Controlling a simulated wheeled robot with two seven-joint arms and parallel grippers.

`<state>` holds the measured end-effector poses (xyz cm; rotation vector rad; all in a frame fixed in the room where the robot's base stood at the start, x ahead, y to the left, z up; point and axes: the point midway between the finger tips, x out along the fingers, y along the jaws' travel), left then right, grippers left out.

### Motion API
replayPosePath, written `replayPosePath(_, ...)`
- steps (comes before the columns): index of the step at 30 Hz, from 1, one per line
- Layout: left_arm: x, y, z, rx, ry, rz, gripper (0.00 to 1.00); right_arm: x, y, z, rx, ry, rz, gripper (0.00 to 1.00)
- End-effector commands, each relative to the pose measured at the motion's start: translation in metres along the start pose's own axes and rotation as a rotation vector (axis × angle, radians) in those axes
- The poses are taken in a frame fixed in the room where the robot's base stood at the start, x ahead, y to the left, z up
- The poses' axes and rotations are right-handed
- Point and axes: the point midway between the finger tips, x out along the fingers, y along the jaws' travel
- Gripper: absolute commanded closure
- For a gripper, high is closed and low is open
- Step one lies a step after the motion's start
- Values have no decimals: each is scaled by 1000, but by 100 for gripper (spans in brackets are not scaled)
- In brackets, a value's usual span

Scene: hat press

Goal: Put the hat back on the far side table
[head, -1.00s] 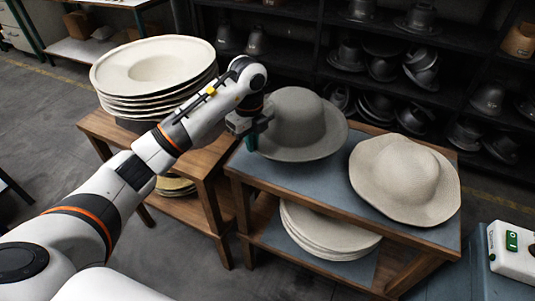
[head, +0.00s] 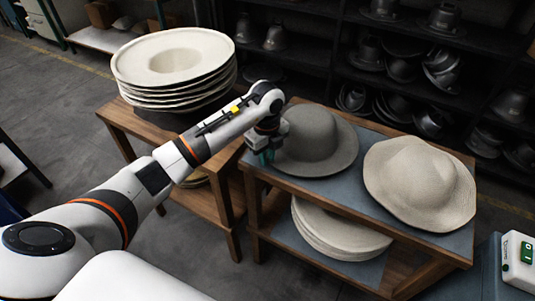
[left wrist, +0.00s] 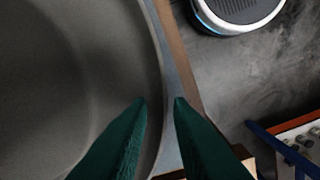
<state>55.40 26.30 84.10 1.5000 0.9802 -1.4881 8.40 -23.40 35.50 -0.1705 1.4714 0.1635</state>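A grey felt hat (head: 318,139) sits brim down on the blue-grey top of a wooden side table (head: 345,188), toward its left end. A cream hat (head: 420,182) lies on the same top, to the right. My left gripper (head: 266,158) is at the left edge of the grey hat's brim. In the left wrist view its two green fingers (left wrist: 160,100) stand apart with a gap between the tips. The grey brim (left wrist: 130,60) fills the left there, and its edge runs by the gap. Whether a finger touches the brim is unclear. My right gripper is not in view.
A second wooden table (head: 120,118) on the left bears a stack of cream hats (head: 175,62). More cream hats (head: 335,232) lie on the near table's lower shelf. Dark shelves (head: 330,55) with metal hat forms stand behind. A control box (head: 518,262) is at right.

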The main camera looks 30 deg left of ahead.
Motion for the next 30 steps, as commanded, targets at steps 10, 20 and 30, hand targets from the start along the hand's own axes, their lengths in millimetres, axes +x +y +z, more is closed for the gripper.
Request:
replayPosePath(10,-1,0,0,0,0,0,69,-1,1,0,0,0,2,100)
replayPosePath(20,-47,1,-1,0,3,5,69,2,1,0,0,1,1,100)
replayPosePath(30,-114,1,-1,1,4,2,69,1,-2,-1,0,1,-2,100)
